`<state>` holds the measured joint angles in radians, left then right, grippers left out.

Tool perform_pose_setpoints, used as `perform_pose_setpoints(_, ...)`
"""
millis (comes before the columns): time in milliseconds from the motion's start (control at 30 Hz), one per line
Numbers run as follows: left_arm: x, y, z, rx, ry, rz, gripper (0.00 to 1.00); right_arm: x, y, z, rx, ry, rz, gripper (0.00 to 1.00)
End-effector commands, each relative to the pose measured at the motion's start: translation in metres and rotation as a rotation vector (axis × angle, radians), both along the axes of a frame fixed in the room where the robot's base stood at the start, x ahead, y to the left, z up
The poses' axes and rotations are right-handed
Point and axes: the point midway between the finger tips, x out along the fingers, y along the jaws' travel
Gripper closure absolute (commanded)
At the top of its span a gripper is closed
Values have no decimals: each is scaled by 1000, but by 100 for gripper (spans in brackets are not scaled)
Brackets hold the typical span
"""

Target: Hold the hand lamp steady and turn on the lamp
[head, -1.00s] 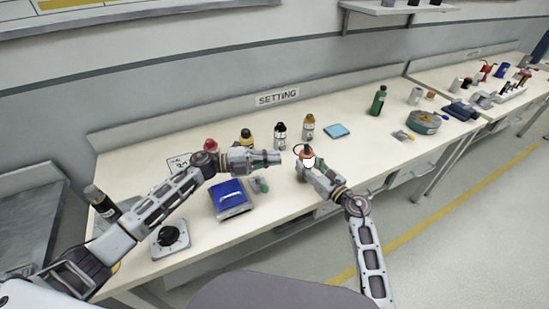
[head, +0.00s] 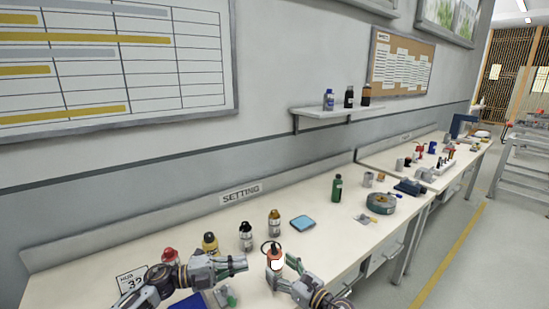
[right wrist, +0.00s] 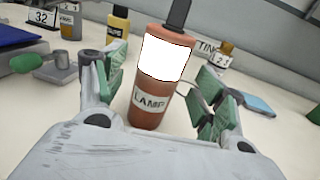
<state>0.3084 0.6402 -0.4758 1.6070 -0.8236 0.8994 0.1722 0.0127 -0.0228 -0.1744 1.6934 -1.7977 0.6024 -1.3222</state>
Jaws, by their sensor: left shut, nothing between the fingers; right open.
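The hand lamp (head: 274,255) stands upright on the bench, orange-red with a dark top and a bright white band. In the right wrist view the lamp (right wrist: 150,103) carries a "LAMP" label; I cannot tell whether the white band is glowing. My right gripper (head: 281,273) is open, with one finger on each side of the lamp. Its green pads also show in the right wrist view (right wrist: 158,88), apart from the lamp's sides. My left gripper (head: 242,263) is shut and empty, to the left of the lamp and pointing towards it, with a gap between.
Yellow (head: 210,245), black (head: 246,238) and brown (head: 274,224) bottles stand behind the lamp. A blue item (head: 188,301) is at the lower left.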

Motion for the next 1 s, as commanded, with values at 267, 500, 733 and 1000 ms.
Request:
perform_pose_setpoints(267,0,0,0,0,0,0,100,-24,-23,-1,-3,1,0,30)
perform_pose_setpoints(500,0,0,0,0,0,0,100,-44,-42,-1,-1,1,0,30)
perform_pose_setpoints(733,0,0,0,0,0,0,100,-63,-59,-1,-2,1,0,30)
perform_pose_setpoints(1000,0,0,0,0,0,0,100,-74,-70,0,-1,1,1,30)
